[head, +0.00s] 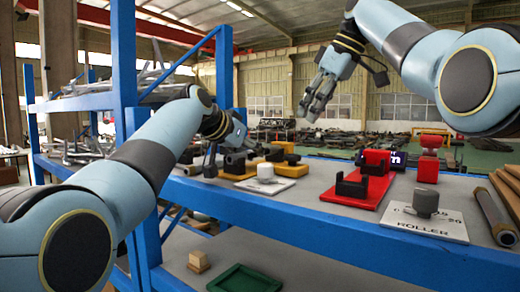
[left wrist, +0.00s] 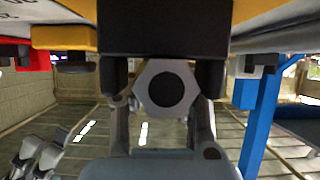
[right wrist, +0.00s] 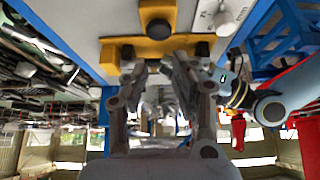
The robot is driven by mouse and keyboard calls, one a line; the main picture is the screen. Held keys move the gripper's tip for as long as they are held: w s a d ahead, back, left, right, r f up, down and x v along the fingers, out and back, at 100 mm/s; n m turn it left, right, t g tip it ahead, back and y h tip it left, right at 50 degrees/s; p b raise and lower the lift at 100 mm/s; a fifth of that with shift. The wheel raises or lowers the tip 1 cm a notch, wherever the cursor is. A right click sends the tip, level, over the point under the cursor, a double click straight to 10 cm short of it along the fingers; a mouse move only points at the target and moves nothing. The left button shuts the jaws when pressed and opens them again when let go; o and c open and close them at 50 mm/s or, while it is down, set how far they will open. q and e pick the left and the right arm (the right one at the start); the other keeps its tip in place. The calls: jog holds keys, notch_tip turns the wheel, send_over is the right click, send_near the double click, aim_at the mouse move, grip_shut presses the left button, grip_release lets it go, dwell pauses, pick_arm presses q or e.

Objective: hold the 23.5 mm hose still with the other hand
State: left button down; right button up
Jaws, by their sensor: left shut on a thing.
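My left gripper (head: 240,138) is at the yellow stand (head: 240,174) with black blocks on the shelf. In the left wrist view its fingers close on a grey hexagonal end with a dark round middle (left wrist: 166,88), which looks like the hose's end. A black block (left wrist: 165,28) sits just beyond it. The rest of the hose is hidden, and no size label is readable. My right gripper (head: 318,100) is open, empty and raised above the shelf.
A red stand with black cradles (head: 365,190), a white roller plate (head: 425,224) with a grey knob, and a dark tube (head: 492,215) lie right. A white plate with a knob (head: 265,184) is next to the yellow stand. A blue post (head: 124,75) stands left.

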jog(key=r, duration=0.1)
jog(key=r+t+y, duration=0.1)
jog(key=r, duration=0.1)
jog(key=s+r+t+y, duration=0.1)
jog(key=r, duration=0.1)
jog(key=shift+d+r, duration=0.15)
jog(key=shift+r, duration=0.05)
grip_shut()
jog(key=shift+s+d+f+t+y, duration=0.3)
jog(key=shift+s+d+f, duration=0.4)
jog(key=shift+d+f, duration=0.25)
send_over(292, 157)
jog(key=d, duration=0.2)
jog(key=f, duration=0.6)
jog(key=shift+w+a, duration=0.25)
jog(key=shift+w, duration=0.05)
jog(key=f, duration=0.3)
jog(key=shift+w+a+f, duration=0.2)
jog(key=shift+w+a, duration=0.05)
jog(key=shift+w, duration=0.15)
jog(key=shift+f, duration=0.55)
